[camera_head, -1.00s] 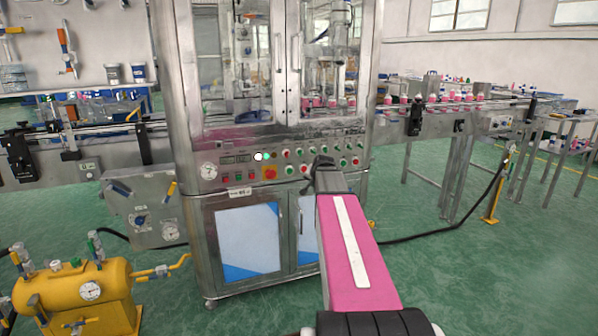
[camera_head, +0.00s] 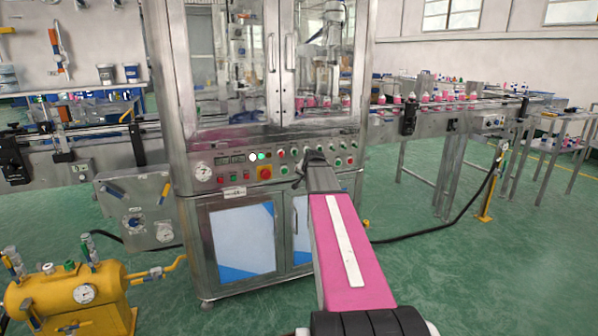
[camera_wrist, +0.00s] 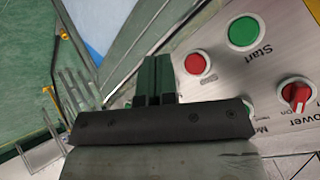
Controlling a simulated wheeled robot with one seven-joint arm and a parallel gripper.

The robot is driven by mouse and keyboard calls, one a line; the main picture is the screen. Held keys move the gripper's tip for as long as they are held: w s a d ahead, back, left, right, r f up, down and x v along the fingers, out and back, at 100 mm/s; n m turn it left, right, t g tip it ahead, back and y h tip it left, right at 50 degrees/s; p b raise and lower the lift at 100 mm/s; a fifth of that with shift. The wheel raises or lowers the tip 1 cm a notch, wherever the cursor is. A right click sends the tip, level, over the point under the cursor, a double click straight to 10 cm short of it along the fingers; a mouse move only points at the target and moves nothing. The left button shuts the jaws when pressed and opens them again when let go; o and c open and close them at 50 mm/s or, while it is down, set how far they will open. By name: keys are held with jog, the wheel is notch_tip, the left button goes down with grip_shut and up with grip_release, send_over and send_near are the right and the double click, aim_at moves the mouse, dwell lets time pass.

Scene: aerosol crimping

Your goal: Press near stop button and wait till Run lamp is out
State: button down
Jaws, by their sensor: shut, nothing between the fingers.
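In the wrist view my gripper (camera_wrist: 155,78) is shut and empty, its dark fingers ending left of a red button (camera_wrist: 198,63) whose label looks like Stop. A gap shows between them; depth is hard to judge. A green Start button (camera_wrist: 242,32) sits to the right. In the head view my gripper (camera_head: 302,174) is in front of the right part of the machine's control panel (camera_head: 210,187) and hides some of it. A bright green lamp (camera_head: 261,156) and a bright white lamp (camera_head: 252,156) are lit on the panel; their labels are too small to read.
A red Power knob (camera_wrist: 295,95) is at the right of the wrist view. Conveyors flank the machine (camera_head: 185,100). A yellow tank (camera_head: 70,300) stands at the lower left.

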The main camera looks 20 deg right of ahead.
jog(key=shift+w+a, duration=0.1)
jog(key=shift+w, duration=2.25)
jog(key=shift+w, duration=0.8)
dwell(0.8)
jog(key=shift+s, duration=0.8)
jog(key=shift+s, duration=0.1)
jog(key=s, duration=0.4)
jog(key=shift+s, duration=0.4)
